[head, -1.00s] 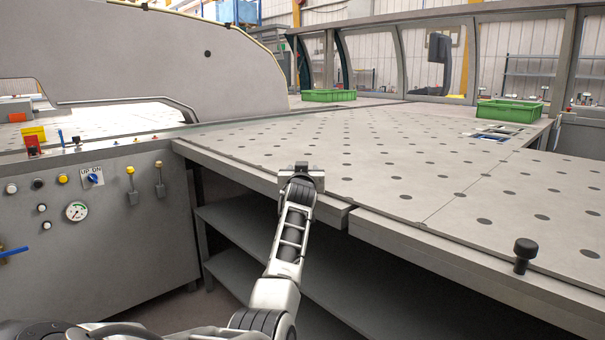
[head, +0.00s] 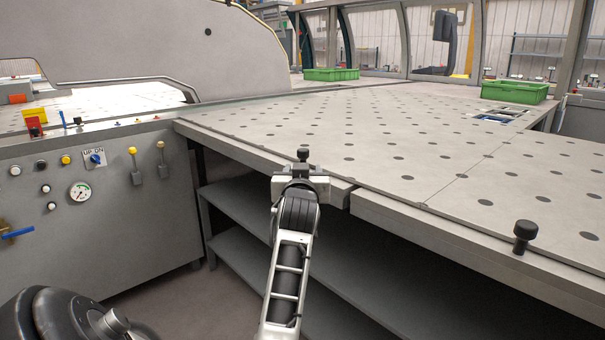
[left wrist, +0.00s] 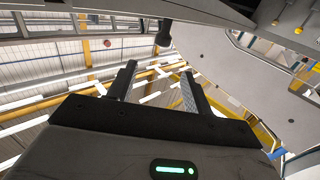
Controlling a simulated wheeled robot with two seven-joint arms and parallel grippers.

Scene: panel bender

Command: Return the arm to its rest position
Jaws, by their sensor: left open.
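My left arm reaches up from the bottom of the head view. Its gripper (head: 303,177) is at the near edge of the perforated table (head: 390,150). A black knob (head: 304,154) shows just beyond the gripper in the head view. In the left wrist view the two fingers stand apart with nothing between them, so the left gripper (left wrist: 158,72) is open. The black knob (left wrist: 163,35) is past the fingertips there, apart from them. The lower part of the knob is hidden by the gripper in the head view. My right gripper is in neither view.
A second black knob (head: 525,235) stands at the table's right front. Green crates (head: 331,74) (head: 514,91) sit at the back. A control panel (head: 90,200) with buttons and a gauge is at left. Grey shelves (head: 245,200) lie under the table.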

